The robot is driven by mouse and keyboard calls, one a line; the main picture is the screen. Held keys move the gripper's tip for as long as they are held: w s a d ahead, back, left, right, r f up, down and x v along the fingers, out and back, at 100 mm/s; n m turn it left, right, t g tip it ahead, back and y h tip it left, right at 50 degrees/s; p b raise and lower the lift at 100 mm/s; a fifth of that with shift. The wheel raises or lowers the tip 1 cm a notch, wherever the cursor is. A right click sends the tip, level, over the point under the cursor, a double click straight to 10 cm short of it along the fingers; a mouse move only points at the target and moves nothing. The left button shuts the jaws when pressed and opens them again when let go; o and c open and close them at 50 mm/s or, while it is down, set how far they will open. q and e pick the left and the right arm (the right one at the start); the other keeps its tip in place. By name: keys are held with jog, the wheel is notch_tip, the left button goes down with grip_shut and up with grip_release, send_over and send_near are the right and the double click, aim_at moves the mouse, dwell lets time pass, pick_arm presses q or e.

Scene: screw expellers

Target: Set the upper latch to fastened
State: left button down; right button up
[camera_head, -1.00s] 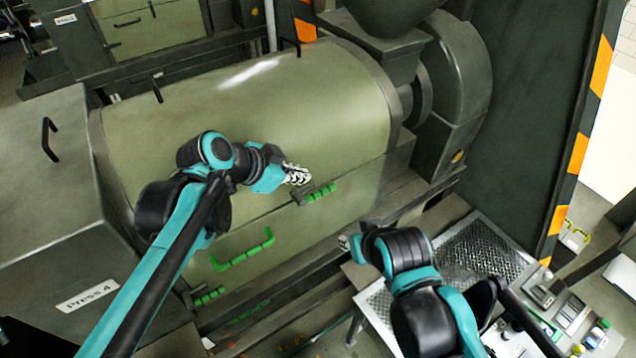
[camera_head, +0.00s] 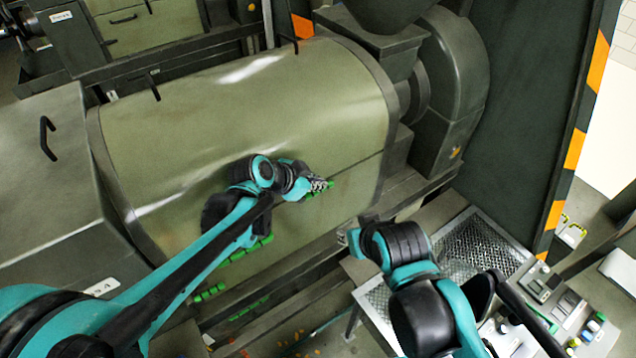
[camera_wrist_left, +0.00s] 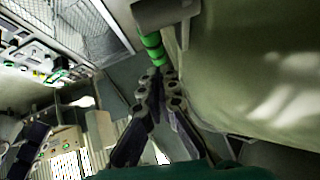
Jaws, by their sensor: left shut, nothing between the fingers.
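The upper latch (camera_head: 322,189), a green ribbed handle, sits on the front of the pale green press cover (camera_head: 250,105). In the left wrist view its green grip (camera_wrist_left: 152,45) hangs from a grey block. My left gripper (camera_head: 319,183) is at this latch and partly covers it. In the left wrist view the fingertips (camera_wrist_left: 160,76) are together just below the grip's end, with nothing between them; whether they touch it I cannot tell. My right gripper (camera_head: 347,238) is low at centre, apart from the latch; its fingers are too small to read.
A lower green latch (camera_head: 210,292) and a longer green handle (camera_head: 250,250), partly behind my left arm, are on the press front. A perforated metal tray (camera_head: 480,250) stands at right. A control panel (camera_head: 570,312) is at lower right.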

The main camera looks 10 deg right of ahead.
pick_arm(q)
jog(key=shift+f, duration=0.25)
